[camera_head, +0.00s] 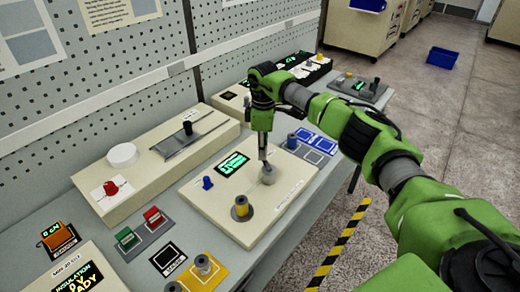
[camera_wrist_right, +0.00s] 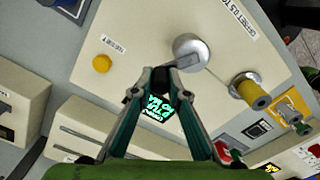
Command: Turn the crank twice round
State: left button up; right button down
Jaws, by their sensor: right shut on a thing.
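The crank (camera_head: 268,176) is a round grey metal hub on a cream winder panel (camera_head: 215,213). Its hub also shows in the right wrist view (camera_wrist_right: 190,47), with a short arm reaching toward my fingers. My right gripper (camera_head: 264,155) points down at the crank from above. In the wrist view its fingertips (camera_wrist_right: 163,76) are closed together beside the hub, on the crank handle. The handle is mostly hidden by the fingers. My left gripper is in neither view.
A cream box with a slider (camera_head: 187,128) is to the left. A pegboard wall (camera_head: 120,85) rises behind.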

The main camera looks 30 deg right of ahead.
jog(key=shift+d+m, duration=0.25)
jog(key=shift+m, duration=0.35)
jog(key=c, duration=2)
grip_release()
jog(key=shift+o, duration=0.2)
jog(key=shift+r, duration=0.1)
notch_tip(320, 180, up, 12)
